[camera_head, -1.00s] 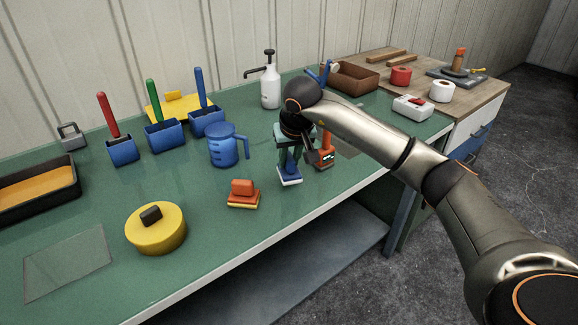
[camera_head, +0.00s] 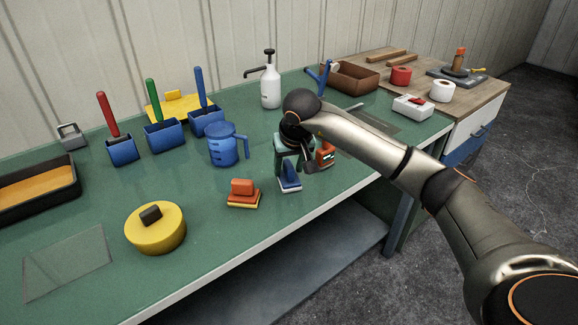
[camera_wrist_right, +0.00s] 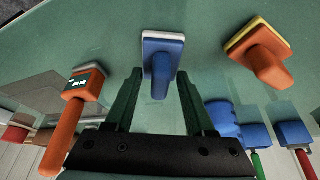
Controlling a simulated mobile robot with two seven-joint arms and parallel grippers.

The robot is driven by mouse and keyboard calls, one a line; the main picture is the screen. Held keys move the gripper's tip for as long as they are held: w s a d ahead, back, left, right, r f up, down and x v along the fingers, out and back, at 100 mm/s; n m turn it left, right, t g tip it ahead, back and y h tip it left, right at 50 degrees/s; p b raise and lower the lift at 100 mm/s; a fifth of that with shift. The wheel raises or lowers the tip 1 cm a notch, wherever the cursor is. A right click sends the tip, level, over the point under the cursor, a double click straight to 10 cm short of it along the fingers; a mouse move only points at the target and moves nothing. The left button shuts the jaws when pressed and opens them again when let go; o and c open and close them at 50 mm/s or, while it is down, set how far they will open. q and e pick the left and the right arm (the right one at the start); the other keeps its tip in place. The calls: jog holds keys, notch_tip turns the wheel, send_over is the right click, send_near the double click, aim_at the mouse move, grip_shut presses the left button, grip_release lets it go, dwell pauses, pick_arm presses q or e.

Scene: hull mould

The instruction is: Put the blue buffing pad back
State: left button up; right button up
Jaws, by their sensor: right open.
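The blue buffing pad (camera_head: 289,178), a blue block with a raised handle and a pale underside, stands on the green bench near its front edge. It also shows in the right wrist view (camera_wrist_right: 163,48), its handle pointing toward the gap between my fingers. My right gripper (camera_head: 294,166) is open and empty just behind and above the pad; its dark green fingers show on either side of the gap in the wrist view (camera_wrist_right: 160,80). I cannot tell whether a finger touches the pad. My left gripper is not in view.
An orange pad on a yellow base (camera_head: 243,193) stands to the left, and an orange tool with a small display (camera_head: 325,153) close to the right. A blue jug (camera_head: 228,146), a white pump bottle (camera_head: 270,82) and a yellow lidded disc (camera_head: 155,228) stand around. A clear sheet (camera_head: 67,262) lies at left.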

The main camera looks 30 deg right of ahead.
jog(key=shift+r, duration=0.1)
jog(key=shift+r, duration=0.25)
jog(key=p+v, duration=0.1)
jog(key=v, duration=1)
jog(key=shift+s+r, duration=0.2)
jog(key=shift+r, duration=0.1)
